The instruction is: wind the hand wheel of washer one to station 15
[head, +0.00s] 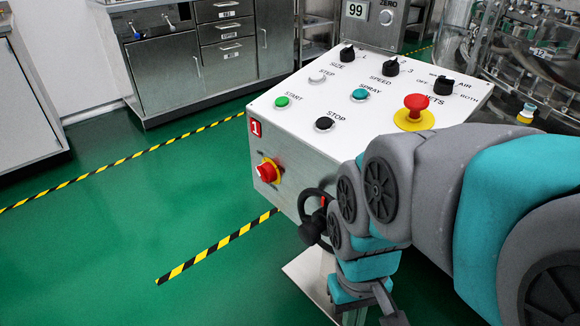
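The control box of washer one (285,147) has a white sloped top and a red plate with a 1 (255,128). The hand wheel (303,203) is black, with a small red mark, on the lower front side of the box. My arm comes in from the right and covers the right part of the wheel's surroundings. The arm's last links bend down just right of the wheel to the bottom edge. My gripper (388,304) shows at most as a dark grey piece there; its fingers cannot be made out, nor any hold on the wheel.
The top carries buttons, knobs and a red emergency stop (416,102). A red knob (266,171) is on the front. A display (356,10) behind reads 99. The glass-walled rotary machine (540,70) shows a label 12. Steel cabinets stand back left; green floor is clear at left.

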